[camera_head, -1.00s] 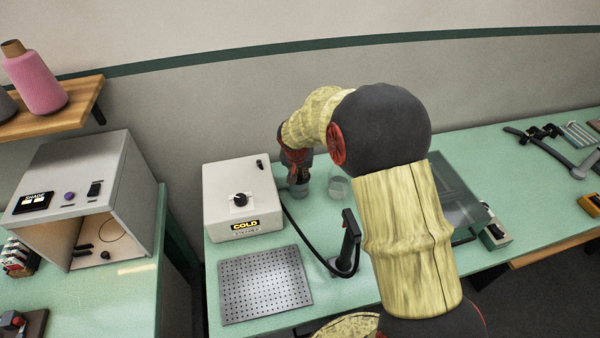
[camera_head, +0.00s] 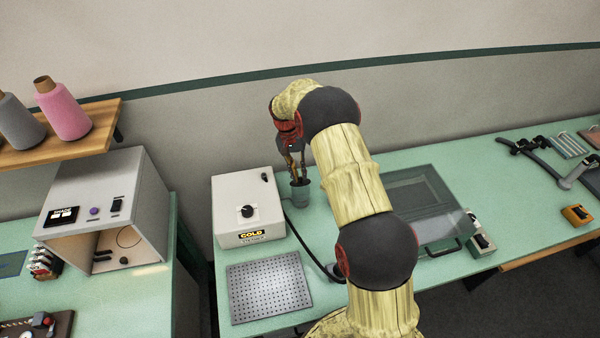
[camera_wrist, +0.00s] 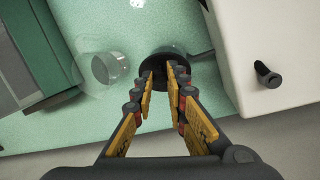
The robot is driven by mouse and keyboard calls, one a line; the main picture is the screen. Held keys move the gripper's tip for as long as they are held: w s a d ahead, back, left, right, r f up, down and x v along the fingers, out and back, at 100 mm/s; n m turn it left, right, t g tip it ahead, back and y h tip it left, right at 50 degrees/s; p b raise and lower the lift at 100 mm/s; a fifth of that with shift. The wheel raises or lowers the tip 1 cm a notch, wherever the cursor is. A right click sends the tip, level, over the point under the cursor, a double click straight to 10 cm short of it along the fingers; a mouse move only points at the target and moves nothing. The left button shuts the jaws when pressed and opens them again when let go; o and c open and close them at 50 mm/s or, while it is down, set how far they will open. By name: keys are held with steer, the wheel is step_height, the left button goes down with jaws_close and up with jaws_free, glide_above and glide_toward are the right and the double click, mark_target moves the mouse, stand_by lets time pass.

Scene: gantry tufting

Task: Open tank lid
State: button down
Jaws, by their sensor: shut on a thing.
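A see-through tank-like box (camera_head: 425,205) with a flat tinted top lies on the bench right of my arm. A dark handle (camera_head: 445,250) shows at its front edge. Part of its dark frame shows at the left of the wrist view (camera_wrist: 38,100). My gripper (camera_head: 298,176) is away from it, pointing down at a small dark grey cup (camera_head: 300,197) beside the white COLD box. In the wrist view, my fingertips (camera_wrist: 166,70) are close together at the cup's dark round top (camera_wrist: 158,58). What exactly they pinch is hidden.
The white COLD box (camera_head: 248,212) stands left of the cup, with a perforated plate (camera_head: 270,288) in front. A clear glass (camera_wrist: 105,68) stands near the cup. A black cable (camera_head: 305,240) crosses the bench. Clamp-like tools (camera_head: 540,155) lie far right.

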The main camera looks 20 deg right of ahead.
steer(key=shift+w+d+r+g+p, duration=0.15)
steer(key=shift+w+g+p, duration=0.25)
steer(key=shift+g, duration=0.2)
steer(key=shift+w+d+r+g+p, duration=0.1)
steer(key=shift+w+g+p, duration=0.15)
steer(key=shift+w+g, duration=0.3)
steer(key=c, duration=1.7)
jaws_free()
steer(key=shift+c, duration=0.2)
step_height(320, 180, up, 10)
